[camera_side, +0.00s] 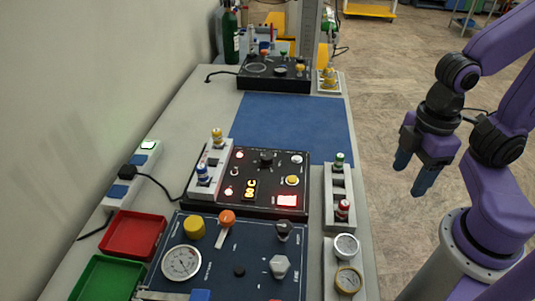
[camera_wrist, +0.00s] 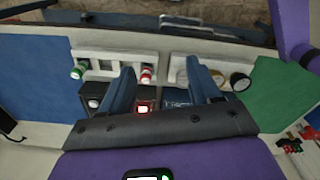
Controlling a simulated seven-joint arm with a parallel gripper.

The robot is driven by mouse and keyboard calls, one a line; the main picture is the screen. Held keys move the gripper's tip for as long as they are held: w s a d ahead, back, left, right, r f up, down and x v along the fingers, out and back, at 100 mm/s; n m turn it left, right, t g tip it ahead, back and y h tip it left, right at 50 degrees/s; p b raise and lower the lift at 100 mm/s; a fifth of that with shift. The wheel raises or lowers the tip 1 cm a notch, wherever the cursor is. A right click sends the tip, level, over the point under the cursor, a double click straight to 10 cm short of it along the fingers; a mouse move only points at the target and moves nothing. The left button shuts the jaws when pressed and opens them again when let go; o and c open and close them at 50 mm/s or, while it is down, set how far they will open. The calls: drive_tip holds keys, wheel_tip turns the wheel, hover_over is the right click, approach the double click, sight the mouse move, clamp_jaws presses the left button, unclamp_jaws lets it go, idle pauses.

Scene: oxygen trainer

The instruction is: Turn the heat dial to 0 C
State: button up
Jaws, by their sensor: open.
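The black control box (camera_side: 270,180) stands mid-table in the side view. A black knob (camera_side: 266,158) at its top middle looks like the heat dial; its pointer direction is too small to tell. An orange lit display (camera_side: 250,189) reads sideways, perhaps 50 C or 80 C. My gripper (camera_side: 413,173) is open and empty, held to the right of the table, well apart from the box. In the wrist view my gripper's fingers (camera_wrist: 160,68) are spread, with a lit red button (camera_wrist: 143,107) visible between them. The dial cannot be made out there.
A yellow button (camera_side: 292,180) and lit red switch (camera_side: 287,200) sit near the knob. A grey rack with bottles (camera_side: 340,190) stands at the table's right edge. A dark blue panel (camera_side: 230,255) with knobs and gauges is in front. The blue mat (camera_side: 295,130) behind is clear.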

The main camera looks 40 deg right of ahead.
drive_tip(key=w+a+r+m, duration=0.2)
drive_tip(key=w+a+m, duration=0.35)
drive_tip(key=w, duration=0.35)
drive_tip(key=w+a+r+m, duration=0.2)
drive_tip(key=w+a+m, duration=0.2)
drive_tip(key=w+m, duration=0.4)
drive_tip(key=m, duration=1)
approach(266, 156)
drive_tip(key=shift+g+h, duration=0.3)
drive_tip(key=shift+h, duration=0.1)
wheel_tip(266, 156, down, 9)
drive_tip(key=shift+w+a+r, duration=0.1)
drive_tip(key=shift+a+r, duration=0.05)
drive_tip(key=c, duration=1)
